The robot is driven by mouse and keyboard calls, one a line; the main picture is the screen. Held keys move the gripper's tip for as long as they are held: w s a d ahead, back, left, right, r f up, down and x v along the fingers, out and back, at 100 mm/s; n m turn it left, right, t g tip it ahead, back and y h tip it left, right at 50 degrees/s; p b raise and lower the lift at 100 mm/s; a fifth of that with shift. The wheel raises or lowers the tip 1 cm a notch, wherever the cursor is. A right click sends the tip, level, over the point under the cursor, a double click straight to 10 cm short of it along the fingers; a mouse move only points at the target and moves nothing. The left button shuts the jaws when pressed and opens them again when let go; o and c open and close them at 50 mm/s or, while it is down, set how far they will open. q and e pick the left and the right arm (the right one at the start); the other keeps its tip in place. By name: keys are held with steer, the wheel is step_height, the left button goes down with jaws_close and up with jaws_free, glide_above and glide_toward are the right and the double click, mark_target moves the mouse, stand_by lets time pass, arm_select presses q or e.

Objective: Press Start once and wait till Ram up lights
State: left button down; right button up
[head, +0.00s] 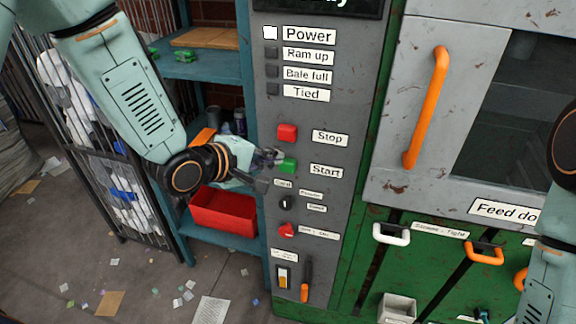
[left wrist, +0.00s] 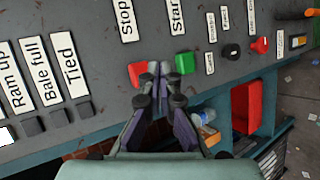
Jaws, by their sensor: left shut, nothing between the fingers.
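The green Start button (head: 286,164) sits on the grey control panel (head: 345,100), below the red Stop button (head: 287,132). My left gripper (head: 270,158) is shut and empty, its tips just left of the Start button. In the left wrist view its fingertips (left wrist: 158,72) appear between the Stop button (left wrist: 138,73) and the Start button (left wrist: 185,63). I cannot tell whether they touch the panel. The Ram up lamp (head: 272,56) is dark. The Power lamp (head: 270,33) is lit white. My right gripper is out of view.
Below Start are a black knob (head: 286,203), a red knob (head: 287,230) and an orange-handled lever (head: 305,280). A blue shelf with a red bin (head: 224,212) stands left of the panel. The feed door's orange handle (head: 426,107) is to the right.

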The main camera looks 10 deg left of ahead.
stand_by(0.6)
arm_select(q)
steer(key=s+f+m+g+y+b, duration=0.1)
steer(key=f+b, duration=0.1)
steer(key=f, duration=0.3)
steer(key=s+f+m+g+y+b, duration=0.1)
steer(key=s+f+m+y+b, duration=0.1)
steer(key=f, duration=0.3)
steer(key=shift+a+f+y+b, duration=0.2)
steer(key=shift+f+y+b, duration=0.1)
steer(key=shift+b, duration=0.55)
